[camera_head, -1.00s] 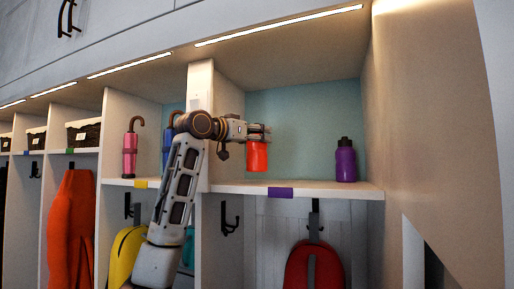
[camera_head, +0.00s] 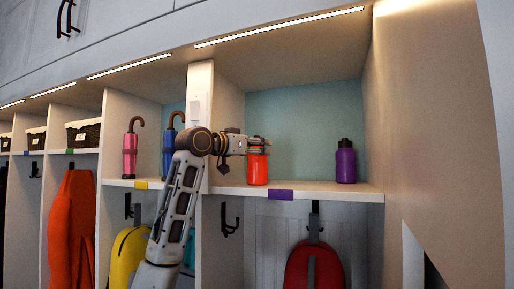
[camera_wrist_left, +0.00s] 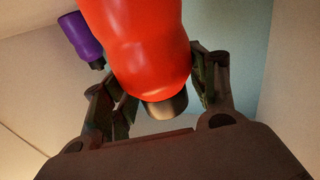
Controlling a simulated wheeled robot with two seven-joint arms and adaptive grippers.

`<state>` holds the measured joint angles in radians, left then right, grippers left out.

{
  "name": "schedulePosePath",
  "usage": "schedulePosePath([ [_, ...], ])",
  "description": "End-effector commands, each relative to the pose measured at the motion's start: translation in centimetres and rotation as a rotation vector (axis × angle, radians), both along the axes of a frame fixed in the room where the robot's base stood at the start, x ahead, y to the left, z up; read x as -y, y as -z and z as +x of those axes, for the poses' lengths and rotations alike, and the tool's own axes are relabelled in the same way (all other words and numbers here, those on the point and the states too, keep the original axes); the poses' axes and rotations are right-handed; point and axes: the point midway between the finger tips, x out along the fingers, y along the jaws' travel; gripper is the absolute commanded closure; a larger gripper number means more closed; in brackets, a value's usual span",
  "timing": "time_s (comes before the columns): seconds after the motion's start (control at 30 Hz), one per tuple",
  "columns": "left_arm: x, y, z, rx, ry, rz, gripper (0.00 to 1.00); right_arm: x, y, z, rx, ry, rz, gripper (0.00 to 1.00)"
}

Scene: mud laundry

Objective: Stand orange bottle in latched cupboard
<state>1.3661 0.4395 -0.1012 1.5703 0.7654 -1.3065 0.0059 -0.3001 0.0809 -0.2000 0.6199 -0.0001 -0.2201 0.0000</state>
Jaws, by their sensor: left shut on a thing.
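The orange bottle (camera_head: 257,170) is upright in the open right compartment, its base at the level of the shelf (camera_head: 340,190). Whether it touches the shelf is hard to tell. My left gripper (camera_head: 258,145) is shut around its upper part, near the cap. In the left wrist view the orange bottle (camera_wrist_left: 140,40) appears cap-down between the fingers of my left gripper (camera_wrist_left: 160,85). A closed upper cupboard front (camera_head: 120,25) with a dark handle is above the compartments; no latch can be made out. My right gripper is not in view.
A purple bottle (camera_head: 345,162) stands on the same shelf to the right, with free shelf between. A white divider (camera_head: 200,100) is close left of my gripper. Pink (camera_head: 130,150) and blue (camera_head: 168,150) umbrellas stand in the neighbouring compartment. A red backpack (camera_head: 313,265) hangs below.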

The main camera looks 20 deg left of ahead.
Motion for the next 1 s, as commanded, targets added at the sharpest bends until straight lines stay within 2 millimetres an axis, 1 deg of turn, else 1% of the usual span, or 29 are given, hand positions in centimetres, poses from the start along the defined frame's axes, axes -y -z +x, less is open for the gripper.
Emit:
schedulePosePath([
  [0.43,0.02,0.36,0.00,0.000,0.000,0.000,0.81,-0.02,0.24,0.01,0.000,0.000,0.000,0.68],
  [0.47,0.03,0.37,0.01,0.000,0.000,0.000,0.39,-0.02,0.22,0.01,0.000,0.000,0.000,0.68],
  [0.6,0.03,0.34,0.02,-0.001,0.000,0.000,0.21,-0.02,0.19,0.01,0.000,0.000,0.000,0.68],
  [1.0,0.03,0.26,0.01,-0.001,0.000,0.000,0.20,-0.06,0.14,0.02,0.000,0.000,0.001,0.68],
])
